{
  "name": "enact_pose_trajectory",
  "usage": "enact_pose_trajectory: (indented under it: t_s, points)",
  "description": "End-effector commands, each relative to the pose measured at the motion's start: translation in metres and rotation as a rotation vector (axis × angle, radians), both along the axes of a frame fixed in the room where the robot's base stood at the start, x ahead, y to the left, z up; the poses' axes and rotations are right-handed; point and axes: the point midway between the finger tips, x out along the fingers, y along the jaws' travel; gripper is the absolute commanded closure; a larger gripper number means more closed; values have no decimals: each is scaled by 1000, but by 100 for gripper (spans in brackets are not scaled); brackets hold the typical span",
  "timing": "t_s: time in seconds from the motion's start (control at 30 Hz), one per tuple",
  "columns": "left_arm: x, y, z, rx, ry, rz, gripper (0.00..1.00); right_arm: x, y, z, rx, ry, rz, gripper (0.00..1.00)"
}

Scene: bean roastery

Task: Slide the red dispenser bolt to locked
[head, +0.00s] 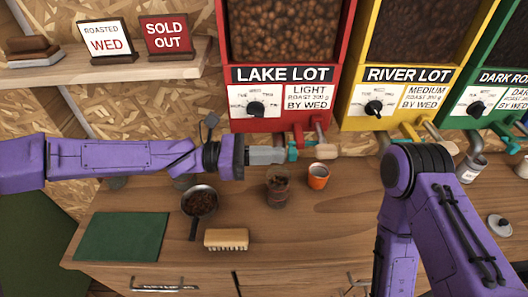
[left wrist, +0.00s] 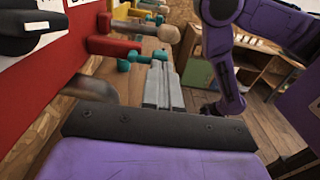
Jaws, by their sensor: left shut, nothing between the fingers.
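The red dispenser (head: 290,75), labelled LAKE LOT, stands at the back, with its red outlet parts (head: 299,137) below the label. A small teal bolt handle (head: 292,152) is under it, by a lever with a pale wooden knob (head: 326,151). My left gripper (head: 282,155) is shut and empty, its tips at the teal handle. In the left wrist view the shut fingers (left wrist: 160,65) point along the dispenser front, close beside the teal handle (left wrist: 140,60); I cannot tell whether they touch. My right arm shows, but its gripper does not.
Yellow (head: 405,70) and green (head: 500,90) dispensers stand to the right. Below my left gripper are a glass of beans (head: 277,188) and an orange cup (head: 318,177). A pan (head: 200,200), brush (head: 226,239) and green mat (head: 122,236) lie on the counter.

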Motion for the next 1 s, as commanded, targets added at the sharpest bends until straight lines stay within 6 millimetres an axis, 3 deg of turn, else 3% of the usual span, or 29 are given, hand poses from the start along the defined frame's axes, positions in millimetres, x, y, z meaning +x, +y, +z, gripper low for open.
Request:
enact_pose_trajectory:
  t_s: [0.13,0.2,0.5,0.7,1.0]
  points:
    - [1,33,8,-2,3,3,100,0,0,27,0,0,0,57]
    - [1,51,-4,-3,-5,3,100,1,0,5,0,-2,0,57]
    - [1,114,-2,-2,-2,-1,100,0,0,-14,0,0,0,57]
    - [0,128,-1,-1,0,-4,100,0,0,-17,0,0,0,57]
    - [0,129,0,0,1,-4,100,0,0,-16,0,0,0,57]
